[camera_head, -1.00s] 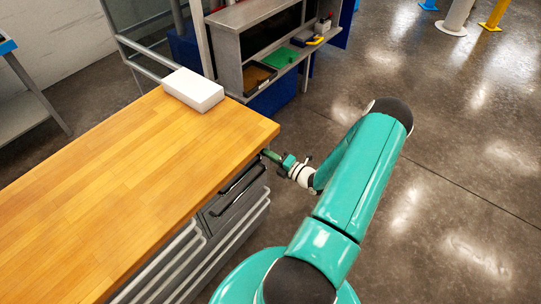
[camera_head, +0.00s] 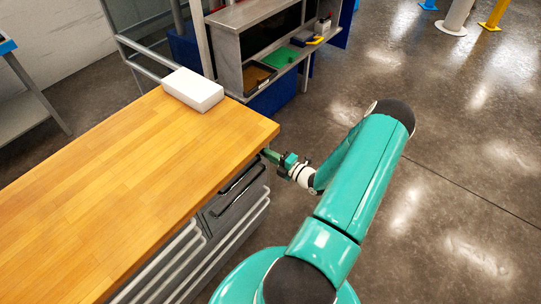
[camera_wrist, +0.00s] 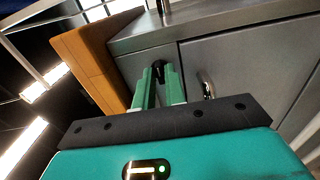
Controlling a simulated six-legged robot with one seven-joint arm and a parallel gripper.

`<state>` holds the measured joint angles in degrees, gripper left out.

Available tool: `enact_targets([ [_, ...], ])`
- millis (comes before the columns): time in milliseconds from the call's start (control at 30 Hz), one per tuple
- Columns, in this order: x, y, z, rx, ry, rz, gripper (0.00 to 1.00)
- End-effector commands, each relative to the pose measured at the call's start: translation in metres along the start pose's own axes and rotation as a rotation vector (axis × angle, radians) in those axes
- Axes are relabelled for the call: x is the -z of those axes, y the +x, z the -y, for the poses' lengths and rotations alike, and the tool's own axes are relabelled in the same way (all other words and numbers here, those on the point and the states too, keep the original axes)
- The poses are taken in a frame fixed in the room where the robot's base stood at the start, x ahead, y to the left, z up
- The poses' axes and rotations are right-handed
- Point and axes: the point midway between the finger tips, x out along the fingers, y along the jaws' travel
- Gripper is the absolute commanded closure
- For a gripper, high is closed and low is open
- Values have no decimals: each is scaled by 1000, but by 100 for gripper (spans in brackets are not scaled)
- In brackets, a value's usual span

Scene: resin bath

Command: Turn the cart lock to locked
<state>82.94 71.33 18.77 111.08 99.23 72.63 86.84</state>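The cart lock (camera_wrist: 158,69) is a small black knob on the grey front of the cart, just below the top edge in the wrist view. My gripper (camera_wrist: 158,76) has its two green fingers on either side of the knob, with their tips closed against it. The fingers hide part of the knob, and its exact angle is hard to read. In the head view my gripper (camera_head: 271,156) is at the cart's right end, under the corner of the wooden top (camera_head: 110,165). The lock itself is hidden there.
A metal handle (camera_wrist: 208,89) sits on the panel close to my right finger. A white box (camera_head: 193,90) lies on the wooden top. A dark drawer handle (camera_head: 240,185) is on the cart's side. A shelf unit (camera_head: 230,60) stands behind.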

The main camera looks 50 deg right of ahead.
Motion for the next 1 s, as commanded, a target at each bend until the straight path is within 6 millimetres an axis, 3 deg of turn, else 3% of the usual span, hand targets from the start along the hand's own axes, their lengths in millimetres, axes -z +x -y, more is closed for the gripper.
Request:
enact_targets([
  [67, 0, 0, 0, 1, 0, 1, 71],
  [467, -1, -6, 0, 0, -2, 1, 71],
  [567, -1, -19, 0, 1, -2, 3, 71],
  [1000, -1, -112, 0, 0, -2, 4, 71],
])
